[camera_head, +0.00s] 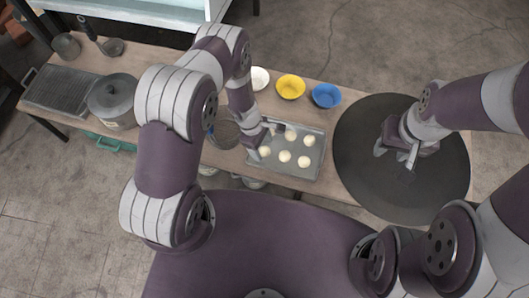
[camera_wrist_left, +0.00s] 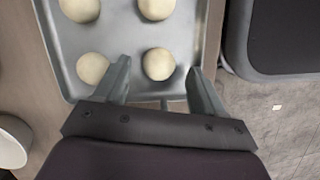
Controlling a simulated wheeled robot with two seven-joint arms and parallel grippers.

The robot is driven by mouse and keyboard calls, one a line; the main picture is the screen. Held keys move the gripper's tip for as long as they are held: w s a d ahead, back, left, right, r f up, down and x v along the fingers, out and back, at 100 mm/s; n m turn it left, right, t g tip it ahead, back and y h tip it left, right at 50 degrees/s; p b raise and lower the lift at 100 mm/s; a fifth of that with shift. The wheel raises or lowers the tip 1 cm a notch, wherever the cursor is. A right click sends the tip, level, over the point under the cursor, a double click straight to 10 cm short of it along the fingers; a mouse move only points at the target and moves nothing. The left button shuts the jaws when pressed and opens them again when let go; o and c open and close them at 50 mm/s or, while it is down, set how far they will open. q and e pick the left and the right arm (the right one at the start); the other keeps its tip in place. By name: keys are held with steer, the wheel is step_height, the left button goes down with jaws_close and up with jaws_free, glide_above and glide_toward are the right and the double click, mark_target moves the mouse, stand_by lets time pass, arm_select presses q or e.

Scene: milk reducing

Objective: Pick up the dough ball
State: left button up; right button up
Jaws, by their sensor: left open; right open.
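Several pale round dough balls (camera_head: 285,156) lie apart on a grey metal tray (camera_head: 318,152) on the table. My left gripper (camera_head: 272,138) is open above the tray's left part. In the left wrist view its two spread fingers (camera_wrist_left: 158,70) frame one dough ball (camera_wrist_left: 158,64), with a second ball (camera_wrist_left: 92,68) just left of the left finger. Two more balls show at the top of that view. I cannot tell how high the fingertips are above the tray. My right gripper (camera_head: 396,156) is open and empty over a large dark round plate.
White, yellow (camera_head: 290,86) and blue (camera_head: 326,95) bowls stand behind the tray. The dark round plate (camera_head: 440,185) is right of it. A lidded pot (camera_head: 113,100) and a dark rack (camera_head: 62,90) are at the left. My left arm hides part of the table.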

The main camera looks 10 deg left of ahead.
arm_select(q)
steer(key=shift+x, duration=1.1)
steer(key=shift+w+r, duration=0.1)
arm_select(e)
steer(key=shift+f, duration=0.4)
arm_select(q)
steer(key=c, duration=0.8)
steer(key=shift+c, duration=0.2)
arm_select(e)
steer(key=shift+d, duration=0.1)
arm_select(q)
steer(key=shift+r, duration=0.1)
